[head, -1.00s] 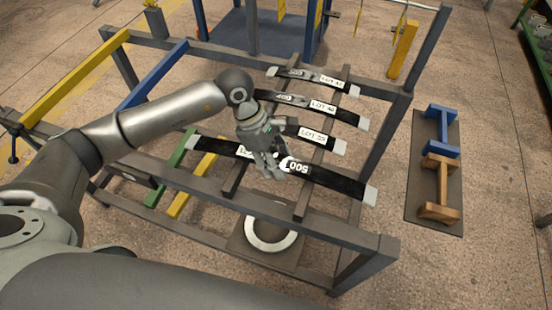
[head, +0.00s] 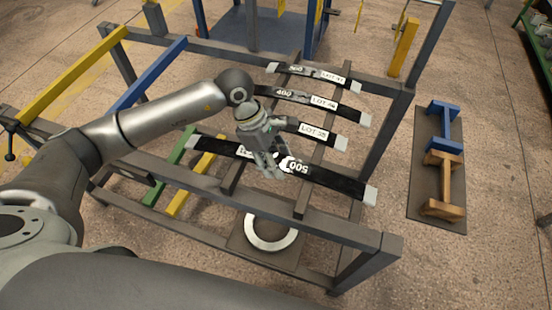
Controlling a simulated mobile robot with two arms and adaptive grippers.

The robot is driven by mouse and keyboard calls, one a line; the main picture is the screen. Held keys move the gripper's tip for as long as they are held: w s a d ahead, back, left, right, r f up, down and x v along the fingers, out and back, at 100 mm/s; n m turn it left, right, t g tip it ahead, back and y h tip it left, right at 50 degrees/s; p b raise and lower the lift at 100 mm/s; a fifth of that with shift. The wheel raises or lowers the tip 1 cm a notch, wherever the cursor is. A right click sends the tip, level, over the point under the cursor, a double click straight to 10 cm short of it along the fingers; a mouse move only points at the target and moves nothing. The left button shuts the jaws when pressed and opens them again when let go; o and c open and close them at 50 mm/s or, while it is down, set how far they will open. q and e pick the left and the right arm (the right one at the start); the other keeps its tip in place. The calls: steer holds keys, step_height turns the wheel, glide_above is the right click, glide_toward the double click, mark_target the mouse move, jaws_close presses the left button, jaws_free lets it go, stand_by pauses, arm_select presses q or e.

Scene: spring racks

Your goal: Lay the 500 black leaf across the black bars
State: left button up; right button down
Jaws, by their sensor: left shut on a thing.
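The 500 black leaf (head: 335,179) is a long, slightly curved dark strip with pale ends and a white 500 mark. In the head view it spans over both black bars, the left one (head: 235,172) and the right one (head: 302,202). I cannot tell whether it touches them. My left gripper (head: 272,170) points down at the leaf's middle and is shut on it, hiding part of its label. My right gripper is not in view.
Behind it, the LOT 35 leaf (head: 314,132), the 400 leaf (head: 310,100) and another labelled leaf (head: 310,74) lie across the bars. Green (head: 168,172) and yellow (head: 193,187) bars are at left. A ring (head: 270,247) sits below. Blue and brown stands are at right.

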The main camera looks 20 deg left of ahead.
arm_select(q)
steer(key=o, duration=1.2)
steer(key=shift+r, duration=0.1)
steer(key=shift+s+f, duration=0.1)
steer(key=shift+f, duration=0.15)
steer(key=v, duration=1.2)
steer(key=shift+r, duration=0.2)
